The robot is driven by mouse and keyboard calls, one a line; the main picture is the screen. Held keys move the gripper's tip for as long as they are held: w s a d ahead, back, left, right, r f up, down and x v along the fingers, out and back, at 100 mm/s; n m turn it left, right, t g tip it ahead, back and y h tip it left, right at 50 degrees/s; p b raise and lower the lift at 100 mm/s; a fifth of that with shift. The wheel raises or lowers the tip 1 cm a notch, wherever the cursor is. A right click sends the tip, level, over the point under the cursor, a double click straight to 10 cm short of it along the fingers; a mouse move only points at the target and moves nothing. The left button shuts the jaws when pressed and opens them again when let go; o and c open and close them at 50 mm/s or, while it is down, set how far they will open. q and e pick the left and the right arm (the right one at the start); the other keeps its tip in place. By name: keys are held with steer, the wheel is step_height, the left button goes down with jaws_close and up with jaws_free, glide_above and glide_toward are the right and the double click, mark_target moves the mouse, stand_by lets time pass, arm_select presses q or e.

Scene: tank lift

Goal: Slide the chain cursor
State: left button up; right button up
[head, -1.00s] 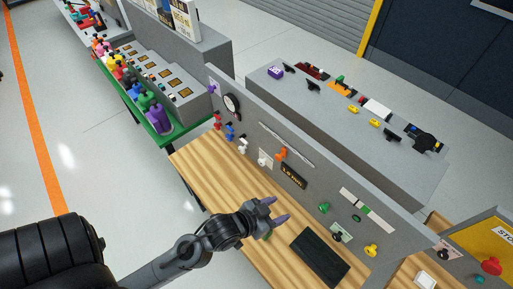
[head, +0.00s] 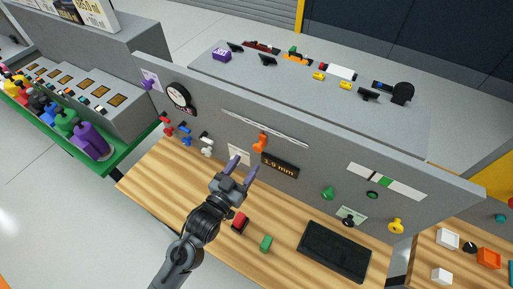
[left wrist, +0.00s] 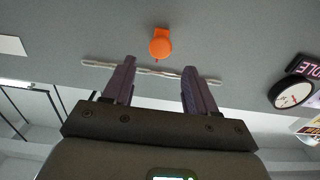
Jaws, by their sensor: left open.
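The chain cursor (head: 261,143) is an orange knob hanging just below a pale horizontal rail or chain (head: 265,128) on the grey upright panel. It also shows in the left wrist view (left wrist: 160,45), beside the pale strip and beyond my fingertips. My left gripper (head: 244,166) is open and empty, its two purple fingers pointing at the panel, just below and left of the cursor in the head view. In the left wrist view the cursor lies roughly centred between the fingers, apart from both. My right gripper is not in view.
A black display with orange digits (head: 280,165) is right of the cursor. Red, blue and white knobs and a round gauge (head: 180,97) are at left. Green (head: 328,193) and yellow (head: 396,226) knobs are at right. A red block, green block and dark pad (head: 335,251) lie on the wooden bench.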

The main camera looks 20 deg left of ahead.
mark_target(257, 149)
arm_select(q)
steer(key=w, duration=0.5)
steer(key=w+d, duration=0.1)
steer(key=w, duration=0.2)
steer(key=shift+w+d, duration=0.1)
steer(key=shift+w, duration=0.05)
steer(key=shift+c, duration=0.4)
jaws_close()
